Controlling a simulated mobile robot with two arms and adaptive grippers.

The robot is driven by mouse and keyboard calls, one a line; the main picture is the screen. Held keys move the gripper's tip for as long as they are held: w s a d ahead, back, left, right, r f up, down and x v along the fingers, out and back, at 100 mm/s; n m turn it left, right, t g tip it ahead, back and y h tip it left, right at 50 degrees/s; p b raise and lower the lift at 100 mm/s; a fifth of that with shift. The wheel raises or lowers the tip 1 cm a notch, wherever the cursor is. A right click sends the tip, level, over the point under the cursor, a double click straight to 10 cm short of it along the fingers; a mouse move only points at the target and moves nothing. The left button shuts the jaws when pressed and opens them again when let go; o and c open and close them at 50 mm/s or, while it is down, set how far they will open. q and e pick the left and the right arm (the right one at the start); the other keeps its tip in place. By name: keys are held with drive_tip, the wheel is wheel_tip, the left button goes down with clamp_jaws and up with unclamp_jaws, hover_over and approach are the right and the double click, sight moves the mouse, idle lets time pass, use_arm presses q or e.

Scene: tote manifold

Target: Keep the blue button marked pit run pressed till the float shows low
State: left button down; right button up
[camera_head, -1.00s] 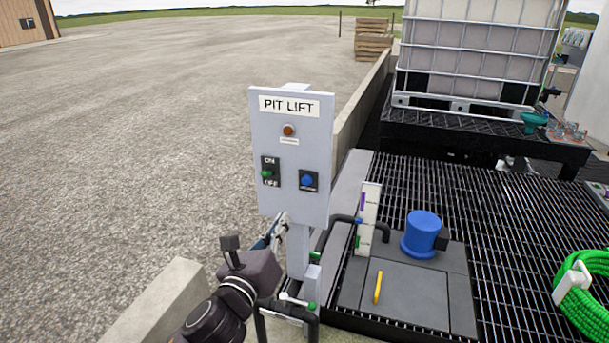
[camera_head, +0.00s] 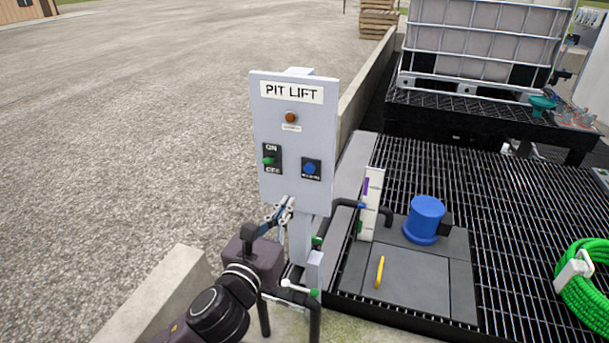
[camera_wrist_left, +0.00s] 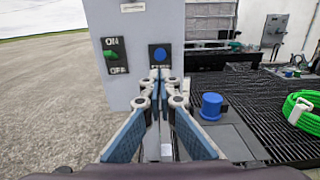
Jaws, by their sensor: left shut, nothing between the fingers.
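The grey PIT LIFT panel (camera_head: 292,185) stands on a post in the middle of the head view. Its blue button (camera_head: 310,168) is at the lower right on a black plate whose label is too small to read. It also shows in the left wrist view (camera_wrist_left: 160,54). My left gripper (camera_head: 286,206) is shut and empty, in front of the panel's lower edge. In the left wrist view its fingertips (camera_wrist_left: 159,74) appear just below the button; contact cannot be told. The white float gauge (camera_head: 371,205) has a purple mark near its top. My right gripper is not in view.
A green-levered ON/OFF switch (camera_head: 270,160) sits left of the button, with an orange lamp (camera_head: 291,118) above. A blue pump motor (camera_head: 425,218), a yellow handle (camera_head: 380,272) and a green hose (camera_head: 585,290) are right. A low concrete kerb (camera_head: 150,295) is front left.

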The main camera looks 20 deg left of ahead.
use_arm(q)
drive_tip(key=p, duration=0.3)
approach(309, 170)
drive_tip(key=w, duration=0.5)
drive_tip(key=shift+w+r, duration=0.1)
drive_tip(key=shift+w, duration=0.95)
